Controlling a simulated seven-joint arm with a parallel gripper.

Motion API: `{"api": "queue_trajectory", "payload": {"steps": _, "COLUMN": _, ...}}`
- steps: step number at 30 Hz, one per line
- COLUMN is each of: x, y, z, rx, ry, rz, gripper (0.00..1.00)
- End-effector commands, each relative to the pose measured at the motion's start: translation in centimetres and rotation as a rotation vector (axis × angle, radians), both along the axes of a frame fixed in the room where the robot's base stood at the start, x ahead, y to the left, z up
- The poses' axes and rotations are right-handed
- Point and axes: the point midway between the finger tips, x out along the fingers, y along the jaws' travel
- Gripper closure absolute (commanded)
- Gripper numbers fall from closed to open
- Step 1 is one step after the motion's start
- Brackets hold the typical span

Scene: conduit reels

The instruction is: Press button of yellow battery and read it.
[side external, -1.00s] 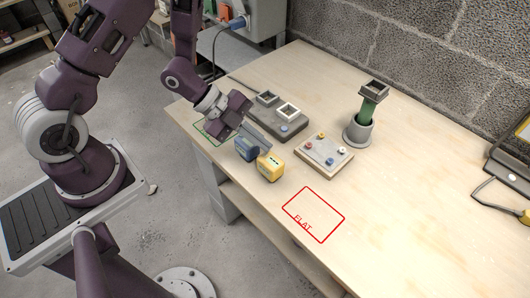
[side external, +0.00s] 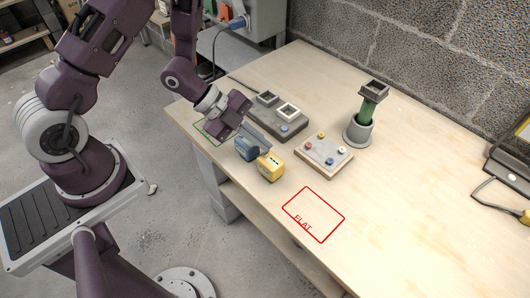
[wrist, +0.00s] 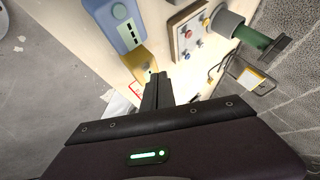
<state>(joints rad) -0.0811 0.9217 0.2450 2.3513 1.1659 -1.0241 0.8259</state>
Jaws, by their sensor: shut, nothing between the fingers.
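The yellow battery (side external: 270,168) stands near the table's front edge, with small dark marks on its upper face. The blue battery (side external: 245,149) stands close to its left. My gripper (side external: 241,135) is shut and empty, above and behind the blue battery in the side view. In the wrist view my shut fingers (wrist: 157,82) point toward the yellow battery (wrist: 137,58) and overlap its lower end. Its button and any lit reading are too small or hidden to make out.
A red outlined area marked FLAT (side external: 314,215) lies empty to the right; a green outlined area (side external: 205,134) is at the left.

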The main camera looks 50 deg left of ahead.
Motion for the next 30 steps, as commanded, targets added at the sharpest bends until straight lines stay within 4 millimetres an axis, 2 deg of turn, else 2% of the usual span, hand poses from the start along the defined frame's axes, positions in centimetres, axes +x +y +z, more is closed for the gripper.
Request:
{"api": "queue_trajectory", "payload": {"steps": 16, "x": 0.0, "y": 0.0, "z": 0.0, "rx": 0.0, "ry": 0.0, "rz": 0.0, "gripper": 1.0}}
{"api": "queue_trajectory", "payload": {"steps": 30, "x": 0.0, "y": 0.01, "z": -0.85, "rx": 0.0, "ry": 0.0, "rz": 0.0, "gripper": 1.0}}
